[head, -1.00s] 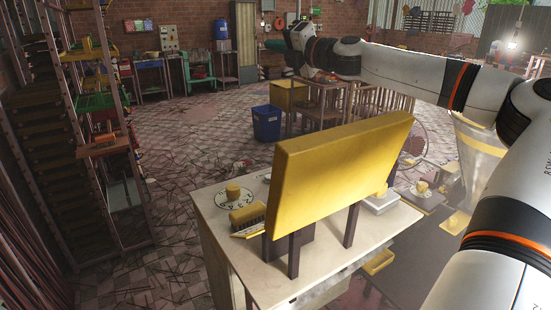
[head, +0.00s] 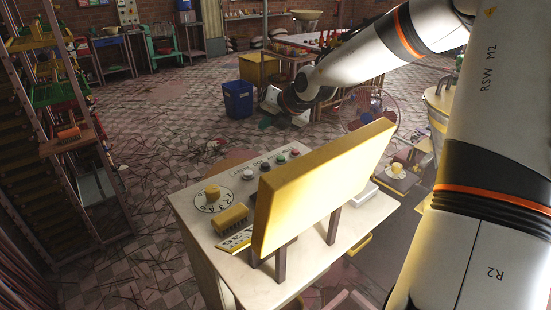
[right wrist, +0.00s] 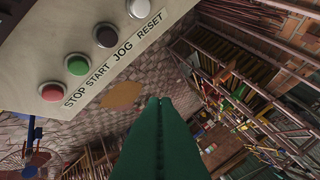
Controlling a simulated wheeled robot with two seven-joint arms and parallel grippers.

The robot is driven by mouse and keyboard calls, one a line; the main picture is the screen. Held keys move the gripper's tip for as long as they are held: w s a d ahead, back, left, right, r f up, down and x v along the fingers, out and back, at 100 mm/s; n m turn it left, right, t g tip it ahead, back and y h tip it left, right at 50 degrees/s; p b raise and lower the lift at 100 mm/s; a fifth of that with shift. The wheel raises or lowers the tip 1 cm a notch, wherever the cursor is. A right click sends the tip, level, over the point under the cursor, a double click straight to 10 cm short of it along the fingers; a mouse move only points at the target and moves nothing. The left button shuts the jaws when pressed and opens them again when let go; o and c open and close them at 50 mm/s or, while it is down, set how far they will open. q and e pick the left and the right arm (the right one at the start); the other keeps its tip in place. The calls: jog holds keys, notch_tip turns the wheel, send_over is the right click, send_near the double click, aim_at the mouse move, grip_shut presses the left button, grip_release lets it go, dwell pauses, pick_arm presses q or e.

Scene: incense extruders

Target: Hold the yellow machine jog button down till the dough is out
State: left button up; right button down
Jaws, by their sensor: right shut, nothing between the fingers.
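The control console (head: 185,200) has a row of round buttons along its far edge. In the right wrist view their labels read STOP, START, JOG and RESET. The dark JOG button (right wrist: 105,35) sits between the green START button (right wrist: 76,65) and the white RESET button (right wrist: 139,8); it also shows in the head view (head: 265,166). My right gripper (head: 266,123) is above and beyond the console's far edge, apart from the buttons. Its green fingers (right wrist: 160,102) are shut and empty. No dough can be made out. My left gripper is out of view.
A tilted yellow panel (head: 318,185) on dark legs rises over the console's near side. A numbered dial with a yellow knob (head: 212,193) and a yellow brush-like block (head: 231,218) are on its left. A blue bin (head: 238,99) stands on the floor behind.

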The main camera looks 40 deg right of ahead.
aim_at(263, 163)
jog(key=shift+s+f, duration=0.2)
jog(key=shift+s, duration=0.05)
jog(key=shift+f, duration=0.1)
notch_tip(263, 163, down, 8)
jog(key=b, duration=0.5)
jog(key=shift+f+b, duration=0.3)
jog(key=shift+b, duration=0.2)
dwell(1.6)
jog(key=shift+f+b, duration=0.4)
jog(key=shift+b, duration=0.25)
jog(key=shift+f+b, duration=0.5)
jog(key=shift+b, duration=0.1)
dwell(3.4)
